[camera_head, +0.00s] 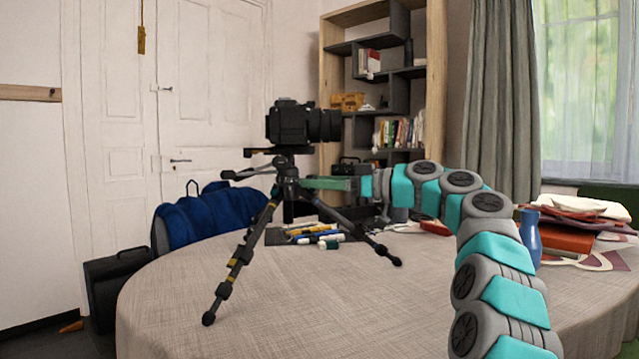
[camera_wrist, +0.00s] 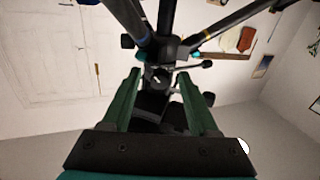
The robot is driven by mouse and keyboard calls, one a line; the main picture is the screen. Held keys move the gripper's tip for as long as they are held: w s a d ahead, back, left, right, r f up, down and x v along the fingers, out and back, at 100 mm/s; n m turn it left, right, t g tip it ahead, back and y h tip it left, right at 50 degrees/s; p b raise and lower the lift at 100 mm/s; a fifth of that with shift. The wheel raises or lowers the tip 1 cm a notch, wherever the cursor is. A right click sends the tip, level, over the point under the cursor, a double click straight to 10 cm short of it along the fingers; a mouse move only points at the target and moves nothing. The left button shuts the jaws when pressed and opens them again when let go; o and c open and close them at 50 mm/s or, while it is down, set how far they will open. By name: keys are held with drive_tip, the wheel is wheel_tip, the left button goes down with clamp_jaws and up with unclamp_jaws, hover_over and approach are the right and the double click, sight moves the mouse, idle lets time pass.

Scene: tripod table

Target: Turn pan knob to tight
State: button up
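A black camera (camera_head: 300,124) sits on top of a black tripod (camera_head: 285,172) that stands on the round table. My gripper (camera_head: 303,184) reaches in from the right, level with the tripod's upper body just under the head. In the wrist view, the green fingers of my gripper (camera_wrist: 160,80) are apart on either side of the dark tripod centre (camera_wrist: 158,74). I see no finger clearly touching it. A small dark knob-like part (camera_wrist: 127,41) shows left of the centre, outside the fingers. I cannot tell for sure which part is the pan knob.
The tripod legs (camera_head: 240,258) spread across the round table (camera_head: 300,305). Pens and markers (camera_head: 318,234) lie on a dark mat behind the tripod. A blue vase (camera_head: 530,238) and a pile of books (camera_head: 570,228) are at the right. The table's front is clear.

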drive_tip(key=shift+d, duration=0.1)
drive_tip(key=v, duration=0.7)
drive_tip(key=shift+d, duration=0.25)
drive_tip(key=shift+s, duration=0.2)
